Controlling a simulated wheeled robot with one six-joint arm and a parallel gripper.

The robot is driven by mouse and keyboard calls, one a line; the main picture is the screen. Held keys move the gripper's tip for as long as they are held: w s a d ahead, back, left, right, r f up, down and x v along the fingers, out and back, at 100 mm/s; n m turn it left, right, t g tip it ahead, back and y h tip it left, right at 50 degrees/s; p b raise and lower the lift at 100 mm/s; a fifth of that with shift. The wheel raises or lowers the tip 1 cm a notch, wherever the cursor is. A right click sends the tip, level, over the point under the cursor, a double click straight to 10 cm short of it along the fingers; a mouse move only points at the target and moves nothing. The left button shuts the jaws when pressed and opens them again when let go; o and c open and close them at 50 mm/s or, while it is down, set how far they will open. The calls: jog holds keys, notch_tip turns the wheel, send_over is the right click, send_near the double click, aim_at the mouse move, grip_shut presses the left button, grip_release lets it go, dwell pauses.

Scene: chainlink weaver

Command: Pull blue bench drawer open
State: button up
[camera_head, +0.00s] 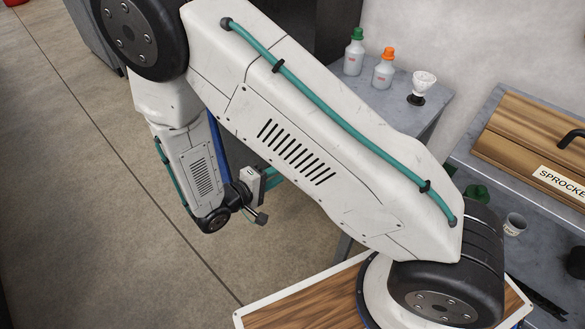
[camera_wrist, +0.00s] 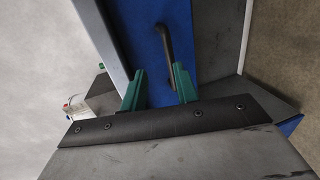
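The blue bench drawer (camera_wrist: 150,30) fills the upper middle of the wrist view, with a dark bar handle (camera_wrist: 168,45) on its face. My gripper (camera_wrist: 160,69) is open, with its two green fingers pointing at the drawer face. The lower part of the handle shows between the fingers, close beside the right one; I cannot tell whether they touch. In the head view my arm covers most of the bench front. Only a narrow blue strip (camera_head: 217,140) shows there behind the arm, and a green part of my gripper (camera_head: 273,177) shows near it.
A grey bench (camera_head: 433,92) holds a green-capped bottle (camera_head: 354,55), an orange-capped bottle (camera_head: 383,70) and a small white object with a dark base (camera_head: 423,85). A wooden box labelled "SPROCKE…" (camera_head: 525,135) stands at right. The floor at left (camera_head: 80,220) is clear.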

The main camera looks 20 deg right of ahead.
jog(key=shift+t, duration=0.4)
jog(key=x, duration=0.2)
jog(key=f+x, duration=0.1)
jog(key=x, duration=0.4)
jog(key=shift+w+d+f, duration=0.1)
jog(key=shift+w+f, duration=0.05)
jog(key=shift+f, duration=0.2)
grip_shut()
